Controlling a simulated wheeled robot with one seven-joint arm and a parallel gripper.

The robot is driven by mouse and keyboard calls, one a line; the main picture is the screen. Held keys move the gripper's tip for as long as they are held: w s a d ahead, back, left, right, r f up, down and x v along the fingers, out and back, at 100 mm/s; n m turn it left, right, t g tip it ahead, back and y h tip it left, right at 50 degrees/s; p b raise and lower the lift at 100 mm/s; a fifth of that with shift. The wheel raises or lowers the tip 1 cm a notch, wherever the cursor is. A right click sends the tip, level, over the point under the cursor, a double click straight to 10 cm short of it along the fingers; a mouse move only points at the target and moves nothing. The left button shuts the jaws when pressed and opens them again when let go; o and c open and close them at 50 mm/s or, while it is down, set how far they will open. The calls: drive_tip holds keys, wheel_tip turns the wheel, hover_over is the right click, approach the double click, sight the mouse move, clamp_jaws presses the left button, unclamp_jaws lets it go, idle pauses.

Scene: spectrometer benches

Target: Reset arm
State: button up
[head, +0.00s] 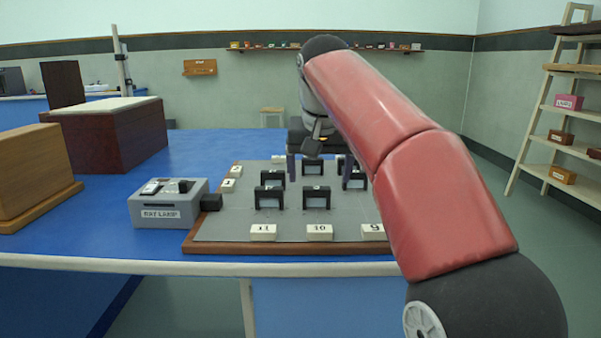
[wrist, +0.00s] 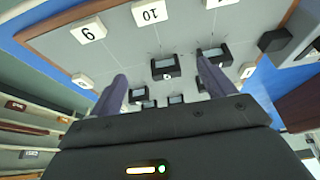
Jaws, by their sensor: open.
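My red arm reaches forward from the lower right in the head view. My gripper (head: 322,172) hangs above the far part of a grey board on the blue bench, partly hidden by the arm. In the wrist view my gripper (wrist: 162,85) shows two purple-grey fingers, spread apart with nothing held between them. The grey board (head: 225,225) has a brown wooden rim and carries several black-framed holders, among them a near-left holder (head: 269,197) and one beside it (head: 317,197). In the wrist view a black holder (wrist: 166,67) appears between the fingers, beyond them.
White number blocks line the board, including 11 (head: 263,232) and 10 (head: 319,232). A grey lamp box (head: 168,210) stands left of the board. Wooden boxes (head: 35,180) fill the bench's left side. A shelf ladder (head: 530,135) stands at right.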

drive_tip(key=s+d+f, duration=0.3)
drive_tip(key=s+d, duration=0.1)
drive_tip(key=s, duration=0.3)
drive_tip(key=s+d+f, duration=0.4)
drive_tip(key=s, duration=0.3)
drive_tip(key=s+d+f+t, duration=0.1)
drive_tip(key=s+d+f, duration=0.2)
drive_tip(key=s+f, duration=1.1)
drive_tip(key=shift+d+f, duration=0.4)
drive_tip(key=shift+f, duration=0.55)
